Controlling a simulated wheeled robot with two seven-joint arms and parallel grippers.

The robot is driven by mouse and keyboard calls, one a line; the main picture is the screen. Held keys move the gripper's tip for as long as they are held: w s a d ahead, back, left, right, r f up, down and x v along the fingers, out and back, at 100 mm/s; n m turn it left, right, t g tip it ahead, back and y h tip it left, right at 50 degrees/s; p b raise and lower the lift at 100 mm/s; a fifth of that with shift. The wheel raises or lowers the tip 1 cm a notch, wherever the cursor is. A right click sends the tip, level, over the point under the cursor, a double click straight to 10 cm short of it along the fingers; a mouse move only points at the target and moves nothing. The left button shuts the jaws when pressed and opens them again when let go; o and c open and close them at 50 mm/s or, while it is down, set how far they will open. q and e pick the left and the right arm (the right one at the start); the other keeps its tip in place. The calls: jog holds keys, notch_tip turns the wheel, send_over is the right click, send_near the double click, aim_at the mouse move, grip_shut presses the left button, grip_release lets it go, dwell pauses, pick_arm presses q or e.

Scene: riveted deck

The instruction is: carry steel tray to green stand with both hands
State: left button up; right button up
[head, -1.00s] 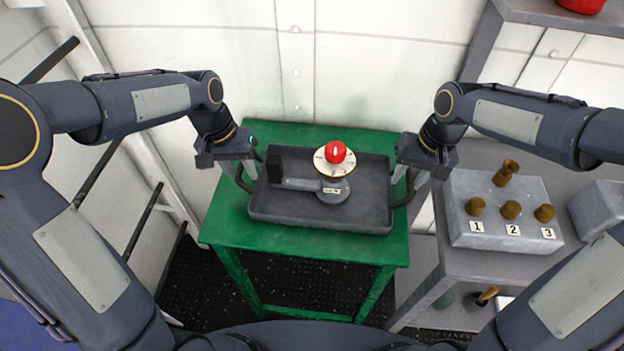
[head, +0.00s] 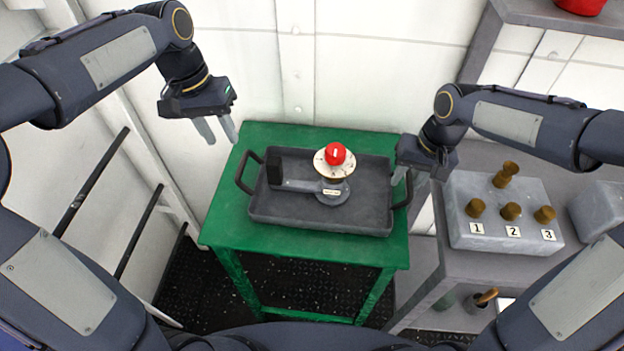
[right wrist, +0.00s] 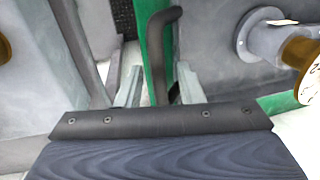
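The dark grey steel tray (head: 365,215) rests flat on the green stand (head: 225,220). It carries a grey flanged part (head: 300,185) with a pale dial and a red knob (head: 335,153). My left gripper (head: 217,138) is open and empty, up and left of the tray, clear of its left handle (head: 243,172). My right gripper (head: 408,180) is at the tray's right handle (head: 406,190). In the right wrist view, its fingers (right wrist: 158,75) stand apart on either side of the handle bar (right wrist: 157,45), with gaps showing.
Right of the stand, a grey bench (head: 470,265) holds a block (head: 500,235) with brass plugs and labels 1, 2 and 3. Dark rails (head: 92,180) run at the left by the pale wall. A shelf with a red item (head: 582,4) is at the upper right.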

pick_arm(q)
jog(key=shift+r, duration=0.15)
pick_arm(e)
notch_tip(320, 180, up, 12)
jog(key=d, duration=0.2)
jog(key=shift+s+d+f, duration=0.1)
jog(key=shift+f, duration=0.05)
dwell(0.3)
